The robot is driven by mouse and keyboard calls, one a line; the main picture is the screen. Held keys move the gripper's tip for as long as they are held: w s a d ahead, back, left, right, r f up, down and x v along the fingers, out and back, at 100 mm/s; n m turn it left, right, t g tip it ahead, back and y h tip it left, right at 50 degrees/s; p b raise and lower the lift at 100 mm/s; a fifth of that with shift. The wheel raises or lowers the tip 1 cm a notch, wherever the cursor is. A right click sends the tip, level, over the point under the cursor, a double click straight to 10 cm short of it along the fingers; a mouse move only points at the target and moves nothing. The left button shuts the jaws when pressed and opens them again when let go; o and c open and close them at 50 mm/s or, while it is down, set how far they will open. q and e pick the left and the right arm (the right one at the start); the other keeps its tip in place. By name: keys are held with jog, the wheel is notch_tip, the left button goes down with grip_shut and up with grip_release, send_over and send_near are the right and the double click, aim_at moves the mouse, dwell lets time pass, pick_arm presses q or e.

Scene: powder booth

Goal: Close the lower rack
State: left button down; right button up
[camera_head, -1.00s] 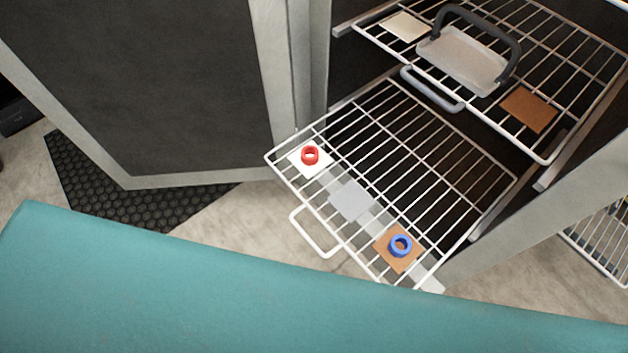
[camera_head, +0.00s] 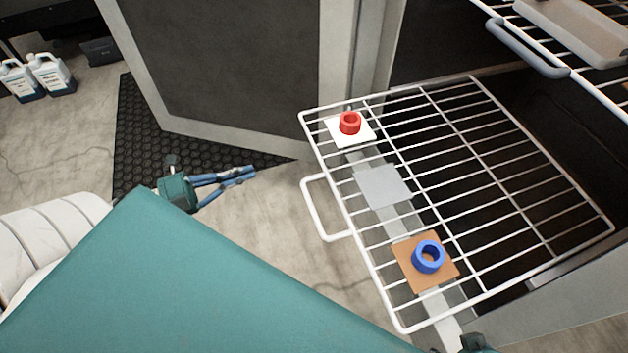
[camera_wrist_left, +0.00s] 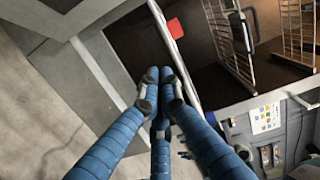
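The lower rack (camera_head: 484,188) is a white wire shelf pulled out of the cabinet, with a white loop handle (camera_head: 318,212) at its front. On it lie a white square with a red ring (camera_head: 350,122), a grey square (camera_head: 382,186) and a brown square with a blue ring (camera_head: 429,256). My left gripper (camera_head: 248,176) is left of the handle, apart from it and empty. Its blue fingers point toward the rack; their tips look close together, also in the left wrist view (camera_wrist_left: 159,96), but the gap is unclear. Only a dark piece, likely of my right gripper, shows at the bottom edge.
The upper rack (camera_head: 520,45) is cut off at the top right. An open cabinet door (camera_head: 230,70) stands left of the lower rack. A black mat (camera_head: 140,135) lies on the floor. Bottles (camera_head: 50,72) stand far left. Floor between gripper and handle is clear.

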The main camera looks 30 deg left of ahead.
pick_arm(q)
jog(key=w+d+r+m+h+b, duration=0.1)
jog(key=w+d+m, duration=0.1)
jog(key=w+d, duration=0.7)
jog(key=shift+w+d+g, duration=0.4)
jog(key=shift+d, duration=0.5)
pick_arm(e)
jog(key=shift+d+v, duration=0.15)
jog(key=shift+v, duration=0.65)
jog(key=shift+d+v, duration=0.1)
jog(key=shift+v, duration=0.75)
pick_arm(q)
jog(key=shift+r, duration=0.1)
